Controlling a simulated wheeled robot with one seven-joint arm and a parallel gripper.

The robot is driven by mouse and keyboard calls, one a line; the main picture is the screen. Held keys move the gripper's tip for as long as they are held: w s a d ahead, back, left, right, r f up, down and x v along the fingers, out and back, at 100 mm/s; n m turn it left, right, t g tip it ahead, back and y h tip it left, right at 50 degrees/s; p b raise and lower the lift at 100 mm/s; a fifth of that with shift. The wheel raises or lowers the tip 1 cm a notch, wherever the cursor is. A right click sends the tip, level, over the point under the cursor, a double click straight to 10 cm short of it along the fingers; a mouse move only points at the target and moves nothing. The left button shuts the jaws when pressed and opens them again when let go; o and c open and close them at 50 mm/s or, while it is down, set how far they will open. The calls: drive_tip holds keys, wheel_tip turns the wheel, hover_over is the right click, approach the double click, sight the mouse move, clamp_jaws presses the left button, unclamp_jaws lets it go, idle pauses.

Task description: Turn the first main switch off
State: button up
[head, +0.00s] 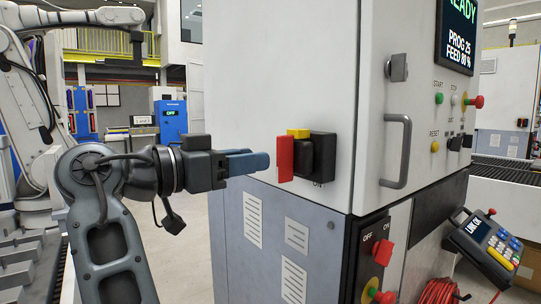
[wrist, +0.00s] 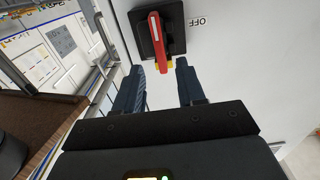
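A main switch with a red handle (head: 285,159) on a black base (head: 322,158) and a yellow part (head: 298,133) is on the light cabinet's side face. "ON" is partly readable below it. The red handle (wrist: 155,38) also shows in the wrist view, on a black plate (wrist: 174,28), with "OFF" printed beside it. My gripper (head: 255,162) is left of the handle, pointing at it, with a small gap. In the wrist view my gripper (wrist: 160,68) has its fingers apart with nothing between them; the handle lies just beyond the tips.
A second red-handled switch (head: 384,256), marked OFF and ON, is low on the cabinet's adjoining face. A grey door handle (head: 397,150) and several buttons stand out there. A pendant (head: 488,240) hangs at the right. Open floor lies left of the cabinet.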

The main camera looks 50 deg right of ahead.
sight(277, 156)
drive_tip(key=shift+p+x, duration=0.45)
drive_tip(key=shift+x, duration=2.45)
clamp_jaws()
